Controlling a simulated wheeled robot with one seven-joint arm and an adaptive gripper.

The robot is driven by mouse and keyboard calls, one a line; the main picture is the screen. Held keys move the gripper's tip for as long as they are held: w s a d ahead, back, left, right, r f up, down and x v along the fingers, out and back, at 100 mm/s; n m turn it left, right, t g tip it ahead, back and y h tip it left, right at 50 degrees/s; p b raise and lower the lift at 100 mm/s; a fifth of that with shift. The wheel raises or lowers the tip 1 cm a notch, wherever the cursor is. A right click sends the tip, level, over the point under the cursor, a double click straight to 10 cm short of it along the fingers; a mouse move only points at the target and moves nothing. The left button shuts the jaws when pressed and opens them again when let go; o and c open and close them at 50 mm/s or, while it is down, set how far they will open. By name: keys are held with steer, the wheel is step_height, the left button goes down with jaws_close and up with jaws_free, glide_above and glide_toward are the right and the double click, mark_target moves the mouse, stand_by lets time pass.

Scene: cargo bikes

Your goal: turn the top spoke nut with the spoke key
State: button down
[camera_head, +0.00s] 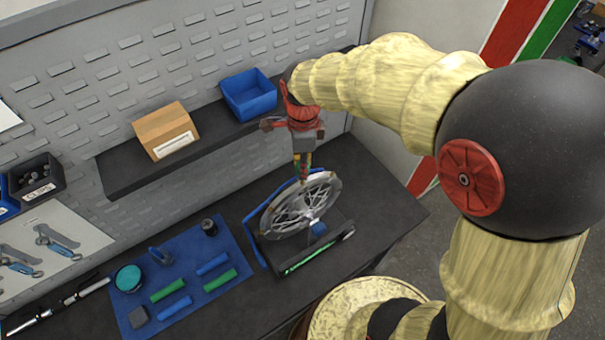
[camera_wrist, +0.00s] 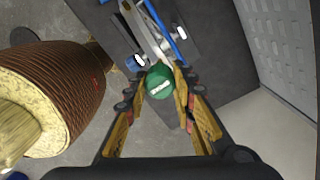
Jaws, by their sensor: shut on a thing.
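My gripper (camera_head: 303,172) points straight down at the upper rim of a spoked wheel (camera_head: 278,218), which stands in a truing stand (camera_head: 268,250) on the dark bench. In the wrist view my gripper (camera_wrist: 163,88) is shut on a round green spoke key (camera_wrist: 160,80) with a pale mark on it. The wheel's rim (camera_wrist: 143,30) runs away behind the key. The key is at or just above the top of the wheel; I cannot tell whether it touches. The top spoke nut is hidden or too small to make out.
A blue mat (camera_head: 190,245) with handles, a round tin and small tools lies left of the stand. A shelf (camera_head: 120,180) above holds a cardboard box (camera_head: 165,131) and a blue bin (camera_head: 248,94), close to my arm. The bench right of the stand is clear.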

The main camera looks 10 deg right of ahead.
steer(key=shift+r+p, duration=0.85)
steer(key=shift+r, duration=0.65)
